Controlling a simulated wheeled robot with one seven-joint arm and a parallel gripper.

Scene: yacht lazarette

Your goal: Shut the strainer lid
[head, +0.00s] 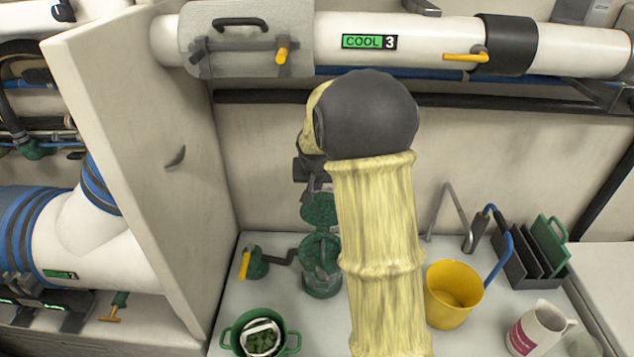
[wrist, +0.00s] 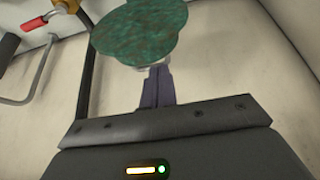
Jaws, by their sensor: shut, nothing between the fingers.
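The strainer (head: 321,268) is a green-rimmed clear pot on the white counter, left of my arm. Its round mottled green lid (head: 319,209) stands raised at the back of the pot, so the strainer is open. The lid also fills the top of the wrist view (wrist: 140,30). My gripper (head: 314,188) is just above and behind the lid in the head view, partly hidden by my arm. In the wrist view its fingers (wrist: 158,75) are together, empty, with their tips close to the lid's edge. I cannot tell whether they touch it.
A green valve with a yellow handle (head: 246,264) sits left of the strainer. A green basket (head: 260,338) stands in front. A white pipe (head: 425,40) runs above.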

